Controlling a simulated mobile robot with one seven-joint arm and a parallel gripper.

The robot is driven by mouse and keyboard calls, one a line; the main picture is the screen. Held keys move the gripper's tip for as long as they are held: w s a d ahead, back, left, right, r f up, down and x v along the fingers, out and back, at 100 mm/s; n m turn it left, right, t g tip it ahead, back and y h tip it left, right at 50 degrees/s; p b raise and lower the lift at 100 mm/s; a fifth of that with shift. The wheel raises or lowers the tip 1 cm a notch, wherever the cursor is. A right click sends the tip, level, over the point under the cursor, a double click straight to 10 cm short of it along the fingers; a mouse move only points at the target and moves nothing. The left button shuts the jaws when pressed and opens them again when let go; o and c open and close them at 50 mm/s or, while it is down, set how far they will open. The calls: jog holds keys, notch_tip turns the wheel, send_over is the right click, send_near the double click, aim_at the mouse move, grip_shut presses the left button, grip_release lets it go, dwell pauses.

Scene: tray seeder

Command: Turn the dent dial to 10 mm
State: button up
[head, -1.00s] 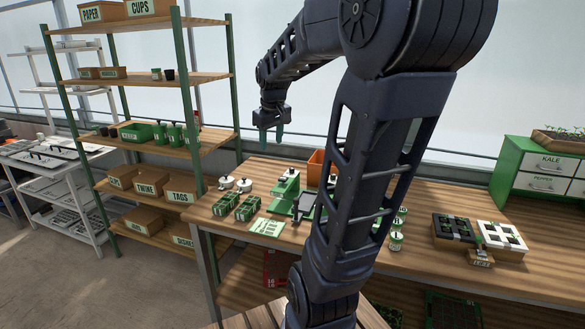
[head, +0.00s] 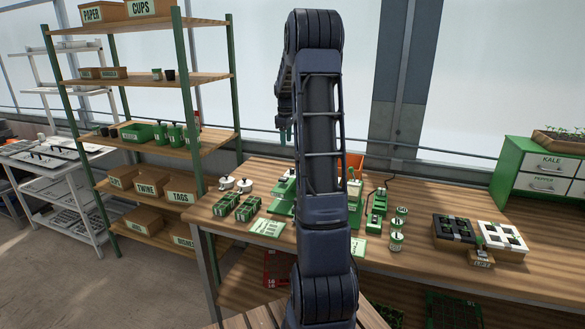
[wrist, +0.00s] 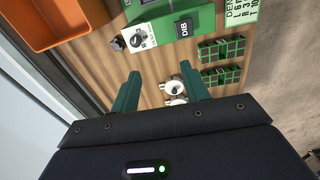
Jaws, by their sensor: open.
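In the wrist view a green machine labelled DIB (wrist: 183,28) lies beyond my fingers, near the top. A dark dial knob (wrist: 136,40) sits on its white panel; its setting is too small to read. A card headed DEN (wrist: 241,12) is cut off at the top right. In the head view my gripper (head: 285,132) hangs high over the bench, and my arm hides part of the green machine (head: 282,196).
An orange bin (wrist: 45,22) stands at the upper left in the wrist view.

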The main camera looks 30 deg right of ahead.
jog(key=n, duration=0.1)
send_over(292, 171)
jog(key=w, duration=0.1)
notch_tip(292, 171, down, 6)
jog(key=shift+g, duration=0.3)
jog(key=f, duration=1)
jog(key=shift+d+f, duration=0.2)
jog(key=shift+d, duration=0.2)
jog(key=c, duration=1)
